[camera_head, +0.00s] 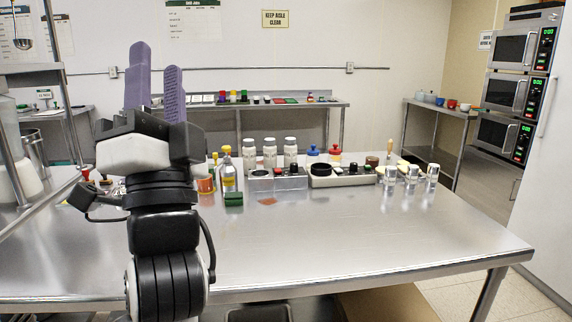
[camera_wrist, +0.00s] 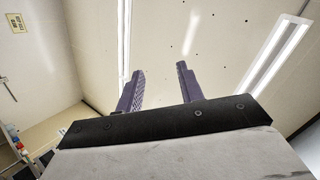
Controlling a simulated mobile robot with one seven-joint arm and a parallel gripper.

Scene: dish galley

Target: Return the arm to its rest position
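My gripper (camera_head: 156,84) is raised above the left part of the steel table (camera_head: 370,238) in the head view. Its two purple fingers point up and stand apart with nothing between them. In the wrist view the gripper (camera_wrist: 158,86) also shows its fingers apart and empty, against the ceiling. My arm hides part of the table's left side and some of the items behind it.
The front and middle of the table are clear. Stacked microwaves (camera_head: 507,95) stand at right. A shelf frame (camera_head: 22,150) rises at left.

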